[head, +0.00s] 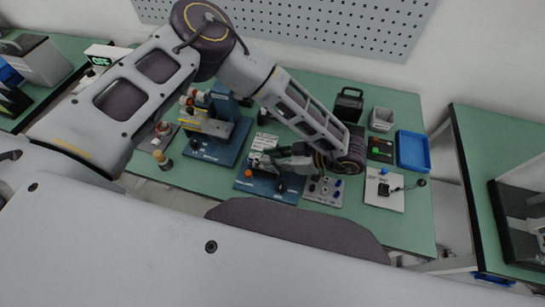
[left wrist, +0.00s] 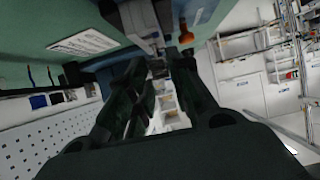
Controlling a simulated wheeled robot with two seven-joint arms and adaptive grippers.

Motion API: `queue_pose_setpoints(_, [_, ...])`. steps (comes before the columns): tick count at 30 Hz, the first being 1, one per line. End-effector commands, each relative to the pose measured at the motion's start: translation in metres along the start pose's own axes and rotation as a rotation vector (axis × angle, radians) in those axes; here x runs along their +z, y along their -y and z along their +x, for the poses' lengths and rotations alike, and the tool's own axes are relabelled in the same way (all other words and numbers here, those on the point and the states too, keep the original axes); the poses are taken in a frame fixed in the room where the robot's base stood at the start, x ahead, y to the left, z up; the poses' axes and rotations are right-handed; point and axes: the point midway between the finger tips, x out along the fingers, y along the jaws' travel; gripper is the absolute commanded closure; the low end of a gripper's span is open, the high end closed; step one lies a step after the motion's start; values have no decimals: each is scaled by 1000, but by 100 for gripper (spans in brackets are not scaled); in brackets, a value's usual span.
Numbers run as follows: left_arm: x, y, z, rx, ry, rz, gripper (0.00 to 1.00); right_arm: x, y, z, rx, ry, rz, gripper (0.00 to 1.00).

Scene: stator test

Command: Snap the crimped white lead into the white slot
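My left gripper (head: 268,156) reaches in from the right over a blue-based fixture (head: 262,186) with an orange knob and a black knob. In the left wrist view its two dark fingers (left wrist: 160,68) stand apart, with pale grey and white fixture parts (left wrist: 165,105) visible between and beyond them. No lead can be made out between the fingers. The crimped white lead and the white slot are too small or hidden to identify. My right gripper is in neither view.
A grey panel (head: 324,200) with small coloured parts and a white board (head: 378,202) with a black cable lie to the right. A blue tray (head: 413,150), grey bin (head: 382,118) and black box (head: 348,105) stand behind. Another blue-based fixture (head: 216,154) stands left.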

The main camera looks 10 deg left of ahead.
Motion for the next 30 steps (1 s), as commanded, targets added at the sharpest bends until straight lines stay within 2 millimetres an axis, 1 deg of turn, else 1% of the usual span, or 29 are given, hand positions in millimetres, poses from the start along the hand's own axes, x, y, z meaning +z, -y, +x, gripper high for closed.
queue_pose_setpoints(1, [0,0,0,0,0,0,68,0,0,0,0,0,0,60])
queue_pose_setpoints(3, [0,0,0,0,0,0,59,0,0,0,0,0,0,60])
queue_pose_setpoints(17, [0,0,-3,0,0,0,59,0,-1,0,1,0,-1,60])
queue_pose_setpoints(23, [0,-1,-14,2,0,-1,59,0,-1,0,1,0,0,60])
queue_pose_setpoints(30, [0,-1,-36,2,0,-2,59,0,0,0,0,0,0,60])
